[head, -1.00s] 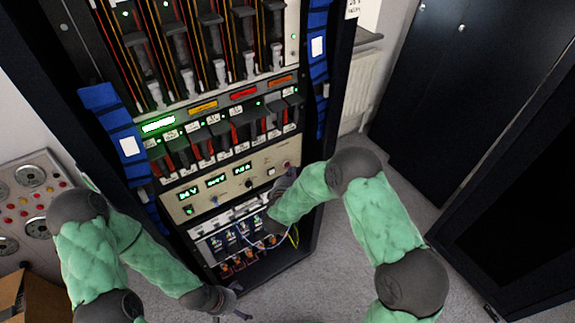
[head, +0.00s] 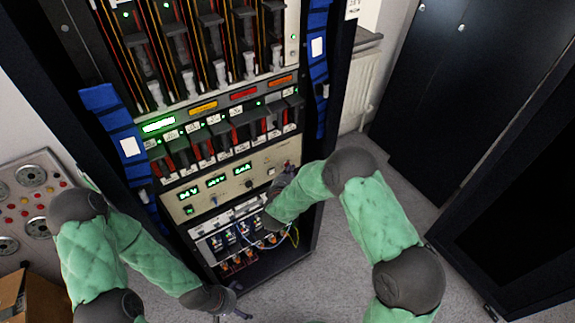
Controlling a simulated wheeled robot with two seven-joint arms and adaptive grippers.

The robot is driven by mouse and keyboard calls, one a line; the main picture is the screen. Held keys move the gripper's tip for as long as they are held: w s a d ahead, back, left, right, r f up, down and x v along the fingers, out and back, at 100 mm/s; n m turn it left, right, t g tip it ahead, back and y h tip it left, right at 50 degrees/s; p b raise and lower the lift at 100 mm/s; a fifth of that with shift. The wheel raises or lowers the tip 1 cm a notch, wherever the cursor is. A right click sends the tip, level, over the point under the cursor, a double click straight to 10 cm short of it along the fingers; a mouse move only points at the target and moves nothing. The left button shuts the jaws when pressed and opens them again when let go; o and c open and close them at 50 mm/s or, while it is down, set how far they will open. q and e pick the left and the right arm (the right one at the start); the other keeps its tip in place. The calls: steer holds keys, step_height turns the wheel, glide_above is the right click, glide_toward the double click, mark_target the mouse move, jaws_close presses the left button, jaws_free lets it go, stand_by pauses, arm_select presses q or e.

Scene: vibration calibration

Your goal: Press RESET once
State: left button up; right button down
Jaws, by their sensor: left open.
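A beige control panel (head: 227,194) with green readouts, a black knob and small buttons spans the rack in the head view. A small pale button (head: 271,171) is near its right end. The labels are too small to read, so I cannot tell which control is RESET. My left gripper (head: 236,301) is open and empty, low in front of the rack, away from the panel.
Below the panel is a bay (head: 235,236) with modules and loose wires. Rows of dark modules (head: 220,140) with lit green lights sit above. A grey panel with dials (head: 30,177) and a cardboard box (head: 32,295) are at left. Clear floor (head: 345,235) lies right of the rack.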

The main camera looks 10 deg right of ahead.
steer(key=shift+w+a, duration=0.1)
steer(key=shift+w, duration=0.05)
stand_by(0.6)
steer(key=shift+s+d+p, duration=0.3)
steer(key=shift+s+p, duration=0.15)
steer(key=shift+s, duration=0.25)
steer(key=shift+s, duration=0.1)
steer(key=s, duration=0.1)
steer(key=s+d+p, duration=0.1)
steer(key=s, duration=0.2)
steer(key=shift+s+d+p, duration=0.25)
steer(key=shift+d+p, duration=0.05)
steer(key=shift+d, duration=0.05)
steer(key=shift+f, duration=0.1)
stand_by(0.5)
